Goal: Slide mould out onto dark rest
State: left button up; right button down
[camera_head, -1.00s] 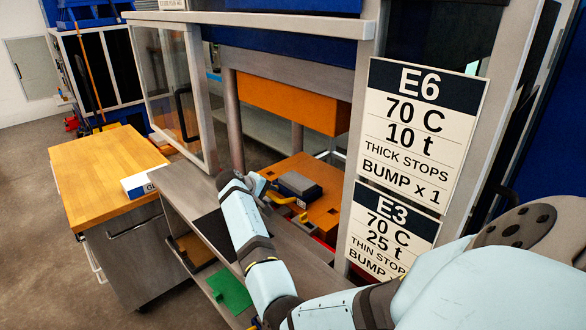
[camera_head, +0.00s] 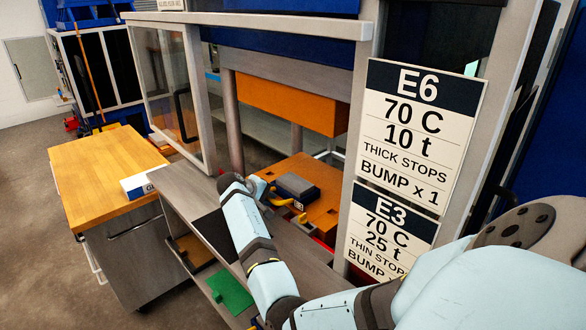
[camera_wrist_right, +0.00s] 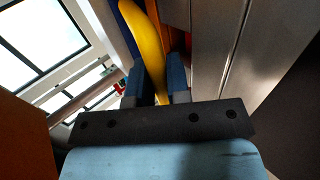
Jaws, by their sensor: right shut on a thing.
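The mould (camera_head: 297,186) is a dark grey block with a small label, lying on the orange lower plate (camera_head: 322,212) of the press. A yellow handle (camera_head: 279,202) is at its near left side. My right gripper (camera_head: 262,189) is at the plate's left edge, shut on the yellow handle, which shows between the fingers (camera_wrist_right: 160,80) in the right wrist view (camera_wrist_right: 150,40). The mould itself is not clear there. The dark rest (camera_head: 214,228) is a flat dark patch on the grey bench, partly covered by my right arm. My left gripper is not in view.
The raised orange upper block (camera_head: 290,103) hangs above the plate. A press post (camera_head: 232,120) and an open clear guard door (camera_head: 170,85) stand at left. A wood-topped cabinet (camera_head: 95,170) stands left of the bench. Sign boards (camera_head: 418,135) are at right.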

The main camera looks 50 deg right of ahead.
jog(key=shift+w+a+p, duration=0.25)
jog(key=shift+a+p, duration=0.25)
jog(key=shift+a, duration=1.45)
jog(key=shift+w+a+p, duration=0.2)
jog(key=shift+a+p, duration=0.25)
jog(key=shift+a, duration=1.45)
jog(key=shift+w+a+p, duration=0.15)
jog(key=shift+a+p, duration=0.2)
jog(key=shift+a, duration=1.1)
jog(key=shift+w+a+p, duration=0.15)
jog(key=shift+a, duration=1.2)
jog(key=shift+w+a+p, duration=0.15)
jog(key=shift+a, duration=1.2)
jog(key=shift+a, duration=0.55)
jog(key=w+a, duration=0.1)
jog(key=a, duration=0.6)
jog(key=shift+a, duration=0.15)
